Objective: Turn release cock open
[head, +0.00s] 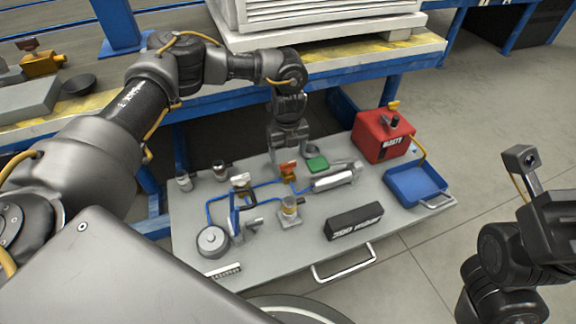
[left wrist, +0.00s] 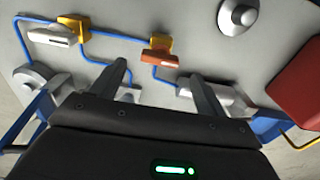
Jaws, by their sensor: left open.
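A grey panel (head: 300,254) carries blue lines and several fittings. A cock with an orange handle (head: 288,168) stands near its middle; it also shows in the left wrist view (left wrist: 161,50). Another valve (head: 241,182), with a yellow body and a pale handle, is to its left. Which of them is the release cock I cannot tell. My left gripper (head: 287,155) points down just behind the orange handle. In the left wrist view its two fingers (left wrist: 160,82) are apart, with nothing between the tips. My right arm is at the right edge; its jaws are not clear.
A red box (head: 383,136) and a blue tray (head: 416,187) sit at the panel's right. A black block (head: 354,221) and a silver cylinder (head: 334,178) lie nearer the middle. A round gauge-like part (head: 212,241) is at left. The workbench edge (head: 345,73) runs behind.

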